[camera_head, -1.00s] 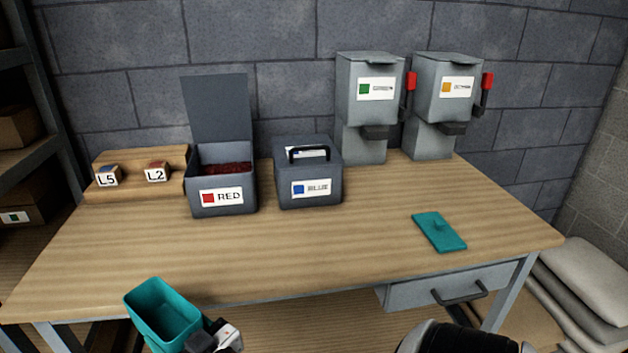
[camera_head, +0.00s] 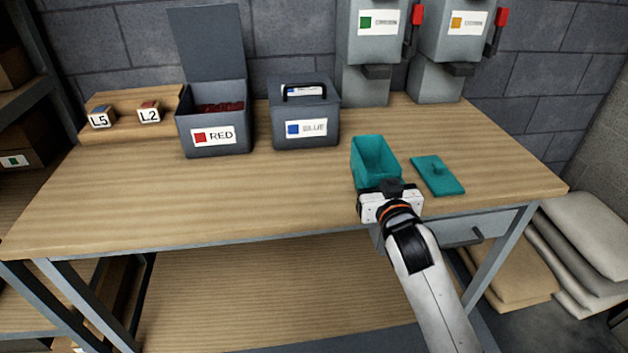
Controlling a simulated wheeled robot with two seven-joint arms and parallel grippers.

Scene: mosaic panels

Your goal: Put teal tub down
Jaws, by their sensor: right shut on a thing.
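The teal tub (camera_head: 375,155) is upright and open at the top, at the right part of the table, just left of the teal lid (camera_head: 437,174). I see no contents in it. My right gripper (camera_head: 391,189) is shut on the tub's near side. The tub is over the tabletop near the front edge; whether its base touches the wood I cannot tell, as the gripper hides its lower front. My left gripper is not in view.
Behind stand an open RED bin (camera_head: 214,132), a closed BLUE box (camera_head: 305,115) and two grey dispensers (camera_head: 368,88) (camera_head: 435,85) with red levers. The table's (camera_head: 230,195) left and middle front is bare.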

